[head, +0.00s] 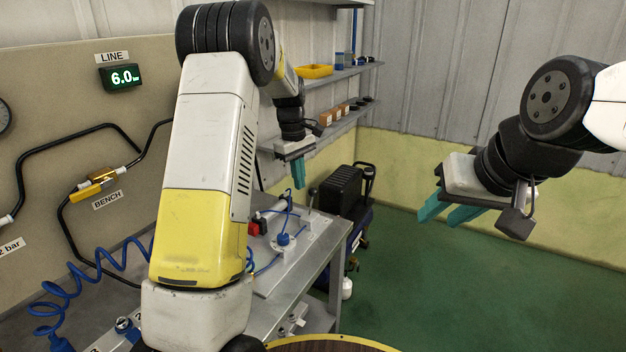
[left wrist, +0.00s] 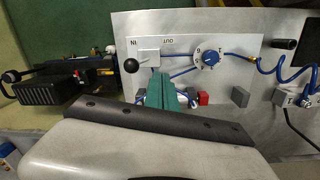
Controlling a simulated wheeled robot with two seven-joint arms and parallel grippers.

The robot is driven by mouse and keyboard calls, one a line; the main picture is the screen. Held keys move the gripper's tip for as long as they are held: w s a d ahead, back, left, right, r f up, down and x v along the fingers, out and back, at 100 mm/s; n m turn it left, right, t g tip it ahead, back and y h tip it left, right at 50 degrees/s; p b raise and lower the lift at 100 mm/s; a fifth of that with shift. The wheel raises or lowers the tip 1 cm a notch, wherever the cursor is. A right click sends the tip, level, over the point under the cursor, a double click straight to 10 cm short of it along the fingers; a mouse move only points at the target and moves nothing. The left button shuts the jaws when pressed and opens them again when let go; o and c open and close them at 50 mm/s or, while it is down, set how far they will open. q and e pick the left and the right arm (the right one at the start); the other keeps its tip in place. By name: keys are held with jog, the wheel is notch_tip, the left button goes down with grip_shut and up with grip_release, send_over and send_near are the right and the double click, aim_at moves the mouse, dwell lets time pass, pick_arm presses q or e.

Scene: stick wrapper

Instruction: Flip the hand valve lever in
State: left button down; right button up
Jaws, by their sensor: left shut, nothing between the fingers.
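The hand valve shows in the left wrist view as a pale block (left wrist: 149,57) on a light panel. Its lever ends in a black ball knob (left wrist: 131,66), which sits on the side of the IN label, away from the OUT label. In the head view the knob (head: 312,191) stands above the bench panel. My left gripper (head: 298,174) is shut and empty above the panel, its teal fingers pointing down. In the left wrist view its fingers (left wrist: 164,90) appear close beside the valve, to the right of the knob; contact cannot be told. My right gripper (head: 447,212) is open and empty, far to the right.
A blue round dial (left wrist: 208,58) with blue hoses sits beside the valve. A red block (left wrist: 203,99) is near it. A black finned machine (head: 340,190) stands beyond the bench (head: 325,270). Shelves (head: 335,75) hang behind my left gripper. Open green floor lies to the right.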

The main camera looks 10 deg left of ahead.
pick_arm(q)
notch_tip(320, 180, up, 10)
jog(key=w, duration=0.2)
jog(key=shift+s+a+r, duration=0.1)
jog(key=shift+s+a, duration=0.05)
